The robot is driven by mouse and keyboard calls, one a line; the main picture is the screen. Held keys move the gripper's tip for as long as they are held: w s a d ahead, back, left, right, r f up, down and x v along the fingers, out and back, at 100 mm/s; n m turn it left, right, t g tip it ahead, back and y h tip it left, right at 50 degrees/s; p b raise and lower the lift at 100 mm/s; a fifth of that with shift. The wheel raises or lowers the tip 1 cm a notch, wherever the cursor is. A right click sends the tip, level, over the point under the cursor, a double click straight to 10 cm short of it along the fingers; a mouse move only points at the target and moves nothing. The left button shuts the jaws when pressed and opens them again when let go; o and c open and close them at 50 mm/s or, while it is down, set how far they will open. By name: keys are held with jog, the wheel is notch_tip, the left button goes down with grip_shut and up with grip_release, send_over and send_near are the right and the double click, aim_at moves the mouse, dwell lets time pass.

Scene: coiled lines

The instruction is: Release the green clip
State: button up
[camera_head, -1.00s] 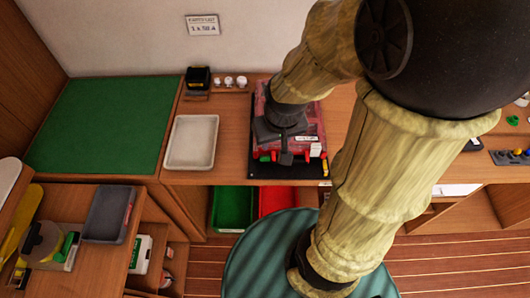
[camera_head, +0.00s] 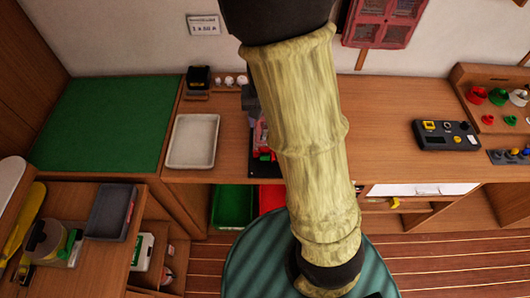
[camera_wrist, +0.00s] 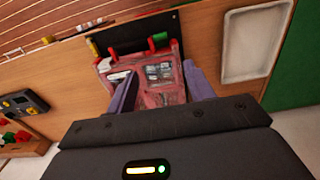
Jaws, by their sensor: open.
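A red, clear-lidded box (camera_wrist: 158,92) sits on a black board (camera_wrist: 140,30) on the wooden bench. A green clip (camera_wrist: 160,37) is at the box's edge, at the top of the wrist view. A bit of the green clip (camera_head: 265,156) shows left of my arm in the head view. I cannot tell whether the clip is fastened. A white label (camera_wrist: 118,75) is on the box. My gripper (camera_wrist: 157,73) is open and empty, its fingers spread over the box and apart from the clip. My arm hides most of the box and gripper in the head view.
A pale tray (camera_head: 192,141) lies left of the box, beside a green mat (camera_head: 101,123). A dark box with buttons (camera_head: 446,135) sits to the right. Green (camera_head: 232,207) and red bins are below the bench. Bare bench lies right of my arm.

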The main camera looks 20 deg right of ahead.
aim_at(265, 156)
jog(key=shift+f, duration=0.15)
notch_tip(265, 156, down, 17)
jog(key=shift+f+b, duration=0.1)
jog(key=shift+b, duration=0.45)
jog(key=c, duration=1)
jog(key=shift+f+b, duration=0.1)
jog(key=shift+b, duration=0.25)
